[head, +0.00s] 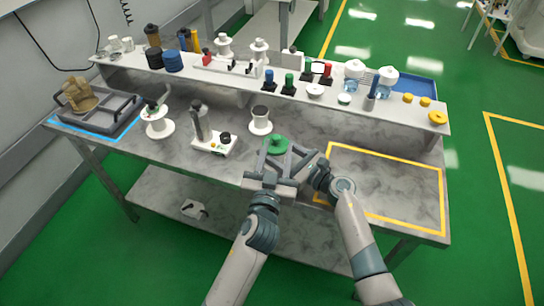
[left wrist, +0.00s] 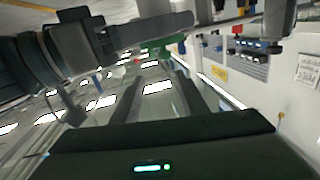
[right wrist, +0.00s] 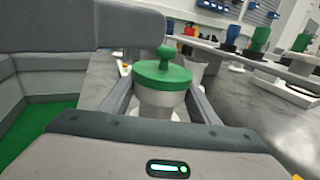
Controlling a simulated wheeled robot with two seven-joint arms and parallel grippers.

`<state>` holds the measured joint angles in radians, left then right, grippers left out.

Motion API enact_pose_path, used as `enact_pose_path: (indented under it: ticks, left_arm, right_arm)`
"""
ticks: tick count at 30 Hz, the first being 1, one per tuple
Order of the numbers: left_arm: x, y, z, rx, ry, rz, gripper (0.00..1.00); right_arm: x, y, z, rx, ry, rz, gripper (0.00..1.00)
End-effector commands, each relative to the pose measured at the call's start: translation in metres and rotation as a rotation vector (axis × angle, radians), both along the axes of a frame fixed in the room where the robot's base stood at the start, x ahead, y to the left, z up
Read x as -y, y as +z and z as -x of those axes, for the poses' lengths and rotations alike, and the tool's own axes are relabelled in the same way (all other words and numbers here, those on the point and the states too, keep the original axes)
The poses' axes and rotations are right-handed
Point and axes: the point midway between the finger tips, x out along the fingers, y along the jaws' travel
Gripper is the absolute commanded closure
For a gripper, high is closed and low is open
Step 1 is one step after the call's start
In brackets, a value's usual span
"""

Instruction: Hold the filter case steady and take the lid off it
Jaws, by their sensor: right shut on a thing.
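The filter case has a round green lid with a knob (head: 277,145) and stands near the table's front edge. In the right wrist view the lid (right wrist: 162,76) sits on the pale case body (right wrist: 160,103). My right gripper (right wrist: 160,108) is shut on the body, one finger along each side, below the lid. My left gripper (head: 268,155) is open, close in front of the lid. The case's lower part is hidden.
The yellow-outlined area (head: 400,190) on the right is mostly clear. A raised shelf (head: 330,100) with several items runs along the back. A grey tray (head: 110,118) is at far left.

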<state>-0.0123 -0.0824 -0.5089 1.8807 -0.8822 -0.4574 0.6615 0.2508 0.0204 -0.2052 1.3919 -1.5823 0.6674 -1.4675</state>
Motion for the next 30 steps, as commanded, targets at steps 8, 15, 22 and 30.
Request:
enact_pose_path:
  ticks: [8,15,22,30]
  left_arm:
    - [-0.014,-0.018,0.007,-0.073,0.046,0.077,0.6]
    - [-0.013,-0.018,0.006,-0.07,0.045,0.074,0.6]
    - [-0.012,-0.017,-0.001,-0.067,0.044,0.074,0.6]
    - [-0.009,-0.018,-0.029,-0.066,0.044,0.072,0.6]
  right_arm:
    - [0.0,0.0,0.0,0.0,0.0,0.0,0.85]
    - [0.0,0.0,0.0,0.0,0.0,0.0,0.85]
    - [0.0,0.0,0.0,0.0,0.0,0.0,0.85]
    - [0.0,0.0,0.0,0.0,0.0,0.0,0.85]
